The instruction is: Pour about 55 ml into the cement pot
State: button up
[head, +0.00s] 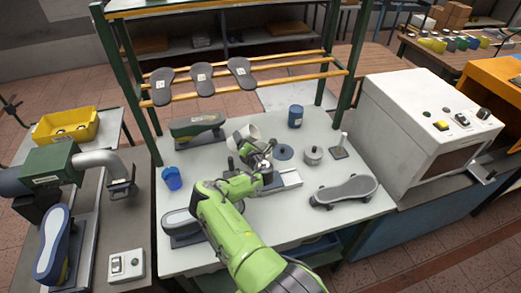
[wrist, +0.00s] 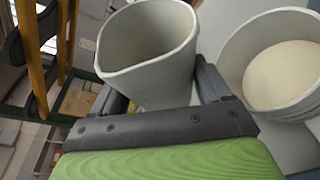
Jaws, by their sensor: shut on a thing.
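My gripper (head: 262,153) is shut on a pale grey jug (wrist: 150,85) with a pinched lip. In the wrist view the jug stands between the fingers (wrist: 165,95); its inner wall shows pale and bare, and its bottom is hidden. A second pale grey round pot (wrist: 238,60), probably the cement pot, is close to the jug's right with cream-coloured liquid inside. The jug and pot look apart at their rims. In the head view one pale grey vessel (head: 243,133) shows just behind the gripper; I cannot tell which of the two it is.
Soles (head: 202,79) hang above.

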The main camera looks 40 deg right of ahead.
jog(key=shift+r, duration=0.1)
jog(key=shift+r+n+p, duration=0.2)
jog(key=shift+n+p, duration=0.1)
jog(key=shift+p, duration=0.35)
jog(key=shift+w+a+f+n+g+p, duration=0.15)
jog(key=shift+n+g+p, duration=0.2)
jog(key=shift+n+p, duration=0.15)
jog(key=shift+w+a+f+n+g+p, duration=0.15)
jog(key=shift+n+g+p, duration=0.2)
jog(key=shift+n+p, duration=0.15)
jog(key=shift+w+a+r+n+g+h+b, duration=0.15)
jog(key=shift+w+a+r+n+g+h, duration=0.15)
jog(key=shift+n, duration=0.3)
jog(key=shift+w+a+r+n+g+h+b, duration=0.15)
jog(key=shift+w+a+r+n+g+h, duration=0.1)
jog(key=shift+w+a+n+g, duration=0.25)
jog(key=shift+w+a+f+n+g+h, duration=0.2)
jog(key=shift+n+g+h, duration=0.1)
jog(key=shift+n, duration=0.3)
jog(key=shift+w+a+f+n+g+h, duration=0.15)
jog(key=shift+w+n+g+h, duration=0.1)
jog(key=shift+n, duration=0.35)
notch_tip(320, 180, up, 7)
jog(key=shift+r, duration=0.1)
